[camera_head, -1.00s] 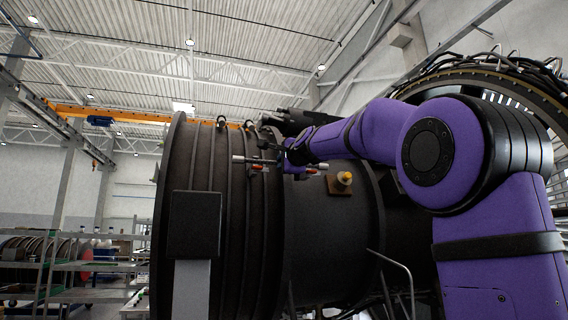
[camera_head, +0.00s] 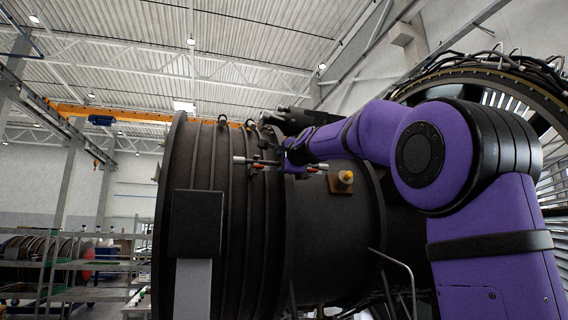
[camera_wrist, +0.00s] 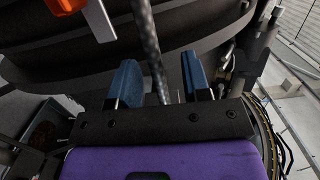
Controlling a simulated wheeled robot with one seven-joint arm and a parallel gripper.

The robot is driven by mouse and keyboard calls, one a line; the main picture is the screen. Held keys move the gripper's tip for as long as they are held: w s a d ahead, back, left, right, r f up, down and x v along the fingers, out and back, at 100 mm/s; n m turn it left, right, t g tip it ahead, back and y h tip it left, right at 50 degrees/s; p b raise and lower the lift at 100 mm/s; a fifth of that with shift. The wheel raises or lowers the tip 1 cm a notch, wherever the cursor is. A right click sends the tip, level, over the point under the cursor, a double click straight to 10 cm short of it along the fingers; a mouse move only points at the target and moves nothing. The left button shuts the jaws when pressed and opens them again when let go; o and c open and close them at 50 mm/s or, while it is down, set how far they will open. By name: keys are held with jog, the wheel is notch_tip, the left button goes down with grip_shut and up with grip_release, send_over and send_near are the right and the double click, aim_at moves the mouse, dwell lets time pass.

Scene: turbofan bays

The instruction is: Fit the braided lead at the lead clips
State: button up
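A dark braided lead (camera_wrist: 147,40) comes down from the top of the wrist view and passes between the two blue fingertips of my gripper (camera_wrist: 159,80). The fingers stand apart, with clear gaps on both sides of the lead. Its lower end is hidden behind the gripper body. In the head view my gripper (camera_head: 277,160) is small and dark beside the ribbed engine casing (camera_head: 295,235). Pale rods with orange ends (camera_head: 316,168) lie close by it. An orange piece with a pale bar (camera_wrist: 100,20) shows at the wrist view's upper left. I cannot make out the lead clips for certain.
A bent grey rail (camera_head: 400,270) is at lower right.

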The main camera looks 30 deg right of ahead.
jog(key=s+a, duration=0.1)
jog(key=s, duration=0.9)
jog(key=shift+s+a, duration=0.35)
dwell(1.7)
